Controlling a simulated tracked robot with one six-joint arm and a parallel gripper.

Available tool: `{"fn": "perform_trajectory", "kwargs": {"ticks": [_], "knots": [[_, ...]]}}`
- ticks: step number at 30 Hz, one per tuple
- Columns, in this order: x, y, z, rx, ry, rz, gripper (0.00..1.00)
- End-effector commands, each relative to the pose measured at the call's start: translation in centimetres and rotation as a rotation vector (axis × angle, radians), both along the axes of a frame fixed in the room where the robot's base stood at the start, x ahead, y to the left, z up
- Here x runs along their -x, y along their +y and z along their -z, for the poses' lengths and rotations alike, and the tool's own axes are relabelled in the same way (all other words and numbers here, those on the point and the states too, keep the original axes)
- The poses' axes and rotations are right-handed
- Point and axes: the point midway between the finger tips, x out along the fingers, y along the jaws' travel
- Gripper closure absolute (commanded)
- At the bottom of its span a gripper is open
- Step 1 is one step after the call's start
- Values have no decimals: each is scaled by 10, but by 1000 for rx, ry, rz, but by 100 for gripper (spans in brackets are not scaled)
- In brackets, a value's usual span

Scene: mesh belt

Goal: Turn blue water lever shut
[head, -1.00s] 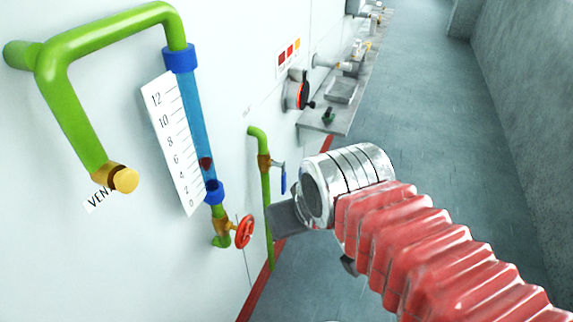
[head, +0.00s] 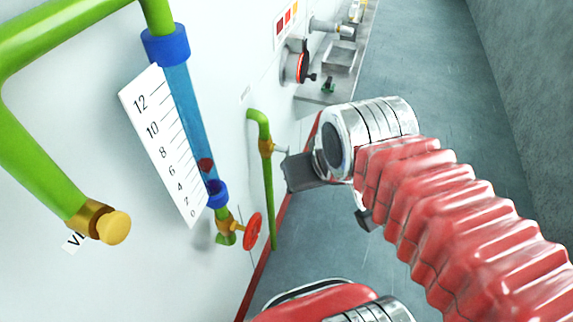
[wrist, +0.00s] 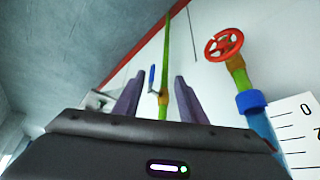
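The blue lever (wrist: 152,77) shows in the wrist view, on a brass valve (head: 266,148) on a thin green pipe (head: 268,195). In the wrist view it lies in line with the pipe, framed between my two dark fingers, apparently beyond their tips. In the head view the blue handle is hidden behind my gripper (head: 298,172). My gripper (wrist: 157,88) is open and empty, with a wide gap between its fingers. I see no contact with the lever.
A red handwheel (head: 252,231) sits left of the lever, below a blue sight tube (head: 190,110) with a number scale (head: 165,145). A thick green pipe (head: 35,160) with a yellow cap is nearer. A metal shelf (head: 325,93) lies farther along the wall. The floor to the right is clear.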

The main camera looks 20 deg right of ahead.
Motion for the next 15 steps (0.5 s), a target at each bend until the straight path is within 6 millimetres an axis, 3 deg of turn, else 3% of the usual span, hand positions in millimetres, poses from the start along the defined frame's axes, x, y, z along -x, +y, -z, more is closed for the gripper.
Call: {"fn": "perform_trajectory", "kwargs": {"ticks": [5, 15], "knots": [[-1, -1, 10, -35, 55, 37, 62], [-1, -6, 55, -249, 321, 235, 62]]}}
